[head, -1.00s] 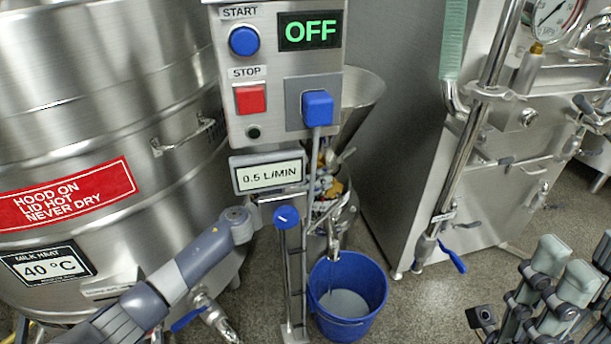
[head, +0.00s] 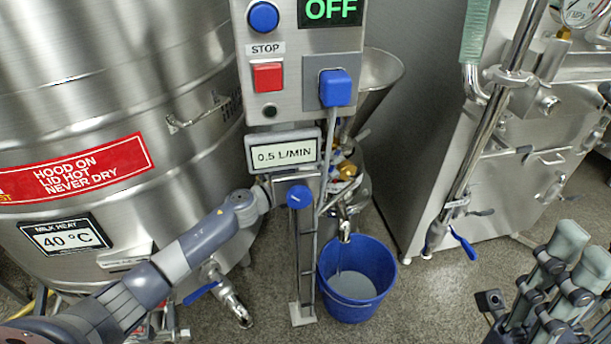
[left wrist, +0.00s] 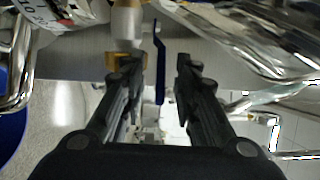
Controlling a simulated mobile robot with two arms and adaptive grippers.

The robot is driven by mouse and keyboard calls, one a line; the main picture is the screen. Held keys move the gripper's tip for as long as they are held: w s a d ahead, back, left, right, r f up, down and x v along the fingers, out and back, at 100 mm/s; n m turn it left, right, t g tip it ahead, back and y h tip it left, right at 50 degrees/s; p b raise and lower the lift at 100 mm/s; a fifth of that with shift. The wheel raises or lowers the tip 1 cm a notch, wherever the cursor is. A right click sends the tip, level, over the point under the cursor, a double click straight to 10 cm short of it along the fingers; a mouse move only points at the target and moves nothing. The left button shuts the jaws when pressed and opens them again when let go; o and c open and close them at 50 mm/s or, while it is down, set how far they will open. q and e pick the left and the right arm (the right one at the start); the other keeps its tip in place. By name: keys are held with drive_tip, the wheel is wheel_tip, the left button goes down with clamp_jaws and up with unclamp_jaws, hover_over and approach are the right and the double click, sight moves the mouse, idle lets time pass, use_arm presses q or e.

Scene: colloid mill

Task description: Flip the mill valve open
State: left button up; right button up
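In the left wrist view, a blue lever (left wrist: 160,72) hangs lengthwise between the two black fingers of my left gripper (left wrist: 161,65). A brass fitting (left wrist: 124,60) and a metal body are just left of the lever. The fingers are apart, with visible space on both sides of the lever. In the head view, my left arm reaches to the post below the flow sign; its gripper is hidden there. The mill (head: 345,190), with its steel funnel (head: 382,80), stands partly hidden behind the post. My right gripper (head: 575,270) is at the lower right; its finger gap is unclear.
The control box (head: 285,105) reads OFF, above the 0.5 L/MIN sign (head: 283,153). A blue bucket (head: 372,310) with grey contents stands below the mill. A steel vat (head: 110,110) with a blue-handled outlet is at left. A steel machine (head: 430,150) stands at right.

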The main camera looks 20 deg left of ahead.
use_arm(q)
drive_tip(key=v, duration=1)
